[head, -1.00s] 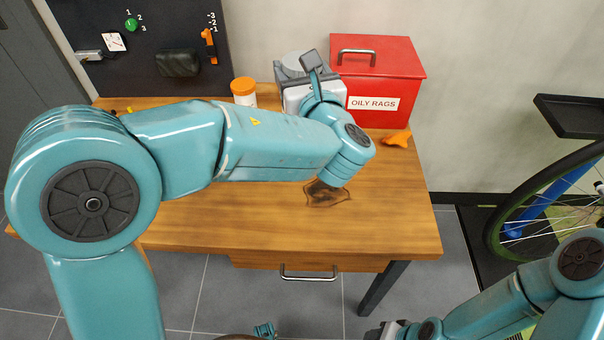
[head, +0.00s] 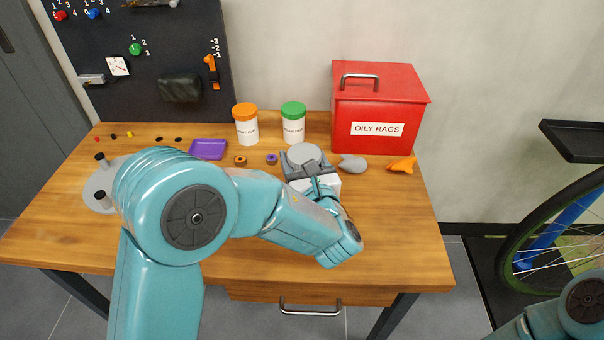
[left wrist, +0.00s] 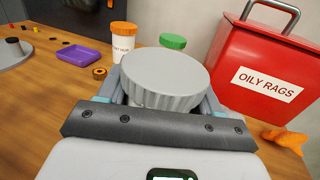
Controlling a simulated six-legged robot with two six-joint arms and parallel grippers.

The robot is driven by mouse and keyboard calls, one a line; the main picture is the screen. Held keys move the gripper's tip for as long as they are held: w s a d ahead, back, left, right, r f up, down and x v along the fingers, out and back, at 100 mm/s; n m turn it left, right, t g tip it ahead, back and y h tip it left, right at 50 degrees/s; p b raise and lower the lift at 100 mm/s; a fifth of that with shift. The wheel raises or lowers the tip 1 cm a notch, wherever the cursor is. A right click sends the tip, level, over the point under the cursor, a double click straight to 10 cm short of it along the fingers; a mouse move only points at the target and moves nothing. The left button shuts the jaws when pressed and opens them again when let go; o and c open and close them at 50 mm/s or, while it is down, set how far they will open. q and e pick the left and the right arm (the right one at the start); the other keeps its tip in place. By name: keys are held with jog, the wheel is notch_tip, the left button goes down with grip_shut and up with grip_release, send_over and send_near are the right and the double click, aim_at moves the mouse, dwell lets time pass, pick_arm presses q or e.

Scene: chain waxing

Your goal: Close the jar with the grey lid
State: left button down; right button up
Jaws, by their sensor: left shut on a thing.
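The grey lid (head: 305,158) is round with a ribbed edge. It also shows in the left wrist view (left wrist: 163,78), top up and roughly level. My left gripper (head: 308,166) is shut on it, with a finger on either side of its rim. In the left wrist view the gripper's dark bar (left wrist: 150,128) covers the near lower side of the lid. Whatever is under the lid is hidden, so I cannot tell whether it sits on a jar. My right gripper is out of view; only part of my right arm shows at the lower right.
A white jar with an orange lid (head: 246,128) and one with a green lid (head: 293,126) stand behind the lid. A red OILY RAGS box (head: 375,105) is behind right. A purple tray (head: 208,149) and small rings lie left, a grey lump (head: 353,164) right.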

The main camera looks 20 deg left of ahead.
pick_arm(q)
jog(key=shift+f+b, duration=0.55)
jog(key=shift+f, duration=1.55)
jog(key=shift+f, duration=0.1)
jog(key=shift+c, duration=0.9)
grip_release()
jog(key=shift+r, duration=0.25)
jog(key=v, duration=1.2)
jog(key=shift+f+p, duration=0.15)
jog(key=shift+p, duration=0.2)
